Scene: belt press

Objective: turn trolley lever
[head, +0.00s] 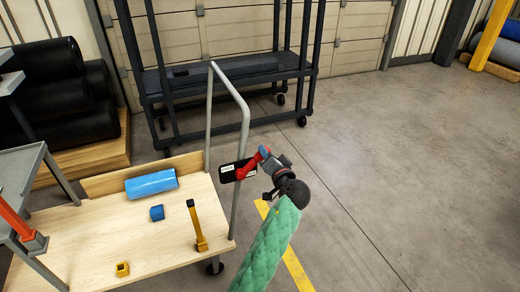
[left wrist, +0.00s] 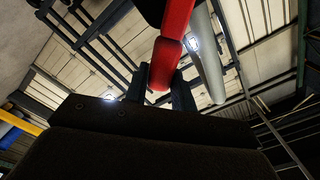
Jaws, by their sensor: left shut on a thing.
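The trolley (head: 75,231) has a light wooden deck and a grey tube handle (head: 243,128) at its right end. A black plate with a white label (head: 226,172) is mounted at the handle, and a red lever (head: 247,170) extends from it up and to the right. My left gripper (head: 264,153) is shut on the upper end of the lever. In the left wrist view the red lever (left wrist: 168,55) passes down between the dark fingers (left wrist: 160,92), beside a grey tube (left wrist: 204,55). The fingertips are partly hidden. My right gripper is not in view.
A dark rack (head: 225,73) stands behind. A grey cart (head: 22,165) is at left. Floor to the right is clear.

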